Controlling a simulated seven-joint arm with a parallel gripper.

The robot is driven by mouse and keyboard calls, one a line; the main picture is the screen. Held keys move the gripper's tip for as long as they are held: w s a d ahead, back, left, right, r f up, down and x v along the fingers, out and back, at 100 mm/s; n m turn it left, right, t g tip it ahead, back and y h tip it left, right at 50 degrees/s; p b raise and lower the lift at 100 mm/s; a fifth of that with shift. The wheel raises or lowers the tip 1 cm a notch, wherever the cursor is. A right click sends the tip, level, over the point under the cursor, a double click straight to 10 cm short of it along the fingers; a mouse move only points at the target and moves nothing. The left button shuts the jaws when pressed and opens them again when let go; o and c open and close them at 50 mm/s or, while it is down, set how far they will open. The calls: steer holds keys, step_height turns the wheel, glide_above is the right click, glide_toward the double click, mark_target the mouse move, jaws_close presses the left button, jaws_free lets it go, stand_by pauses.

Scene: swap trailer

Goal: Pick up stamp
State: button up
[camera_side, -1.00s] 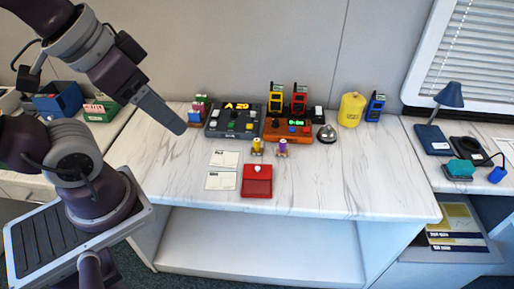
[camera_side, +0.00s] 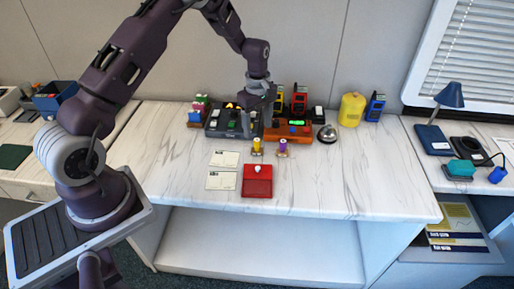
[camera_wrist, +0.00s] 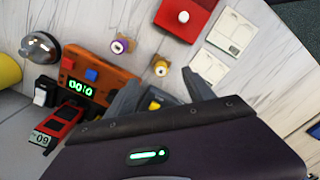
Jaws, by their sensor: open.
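Two small stamp-like pieces stand upright on the white marbled table, one with a yellow handle (camera_side: 257,146) and one with a purple handle (camera_side: 282,148). The wrist view shows the yellow one (camera_wrist: 160,67) and the purple one (camera_wrist: 120,45) from above. I cannot tell which is the task's stamp. My gripper (camera_side: 252,128) points down over the dark grey console, behind the two pieces. In the wrist view my gripper (camera_wrist: 162,90) is open and empty, its fingers apart, with the yellow piece just beyond them.
A dark grey console (camera_side: 215,125) and an orange console (camera_side: 302,135) stand behind, with radios at the back. A silver bell (camera_side: 327,133) is at right. A red box with a white knob (camera_side: 257,188) and two white cards (camera_side: 221,181) lie in front. The table's right side is clear.

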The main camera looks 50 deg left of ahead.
mark_target(257, 140)
step_height(257, 140, down, 9)
steer(key=shift+a+r, duration=0.1)
steer(key=shift+r, duration=0.05)
steer(key=shift+c, duration=0.4)
steer(key=c, duration=1.2)
step_height(257, 140, up, 10)
steer(key=shift+r, duration=0.1)
